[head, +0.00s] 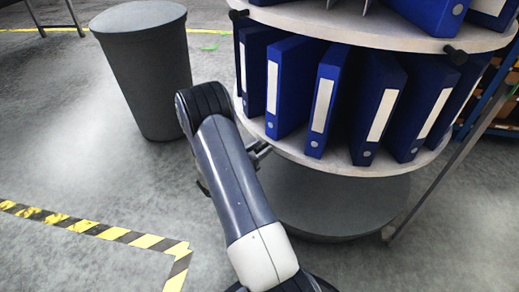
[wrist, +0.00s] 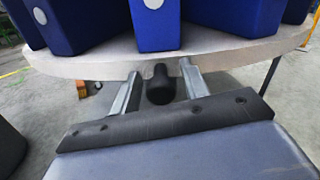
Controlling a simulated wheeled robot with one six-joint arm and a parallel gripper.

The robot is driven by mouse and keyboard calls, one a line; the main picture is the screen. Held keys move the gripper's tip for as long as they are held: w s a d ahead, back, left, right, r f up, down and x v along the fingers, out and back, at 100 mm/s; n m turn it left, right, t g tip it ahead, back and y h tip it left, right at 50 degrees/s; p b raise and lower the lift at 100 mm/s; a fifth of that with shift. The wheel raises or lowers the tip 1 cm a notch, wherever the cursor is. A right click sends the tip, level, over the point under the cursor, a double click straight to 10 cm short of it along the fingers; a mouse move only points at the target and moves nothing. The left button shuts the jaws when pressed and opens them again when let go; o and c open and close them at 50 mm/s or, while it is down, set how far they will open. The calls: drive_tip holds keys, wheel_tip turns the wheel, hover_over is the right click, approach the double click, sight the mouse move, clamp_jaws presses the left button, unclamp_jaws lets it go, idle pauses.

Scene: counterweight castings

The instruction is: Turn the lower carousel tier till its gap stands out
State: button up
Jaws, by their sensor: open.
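The lower carousel tier (head: 345,162) is a pale round shelf carrying several blue binders (head: 325,105) with white labels. No clear gap shows among the binders on the visible side. In the wrist view the tier's rim (wrist: 95,66) runs across, with binder bottoms (wrist: 155,25) above it. A black knob (wrist: 160,85) sticks out from this rim towards the camera. My gripper (wrist: 160,72) is open, with one finger on each side of the knob; I cannot tell whether either touches it. In the head view my gripper (head: 259,150) is at the tier's left front edge, partly hidden by my arm.
The upper tier (head: 350,30) holds more blue binders and has black knobs (head: 455,55) on its rim. A round grey base (head: 335,200) stands below. A dark grey bin (head: 145,65) stands left. Yellow-black floor tape (head: 95,229) lies front left. Open floor lies between.

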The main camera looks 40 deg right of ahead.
clamp_jaws()
idle(0.4)
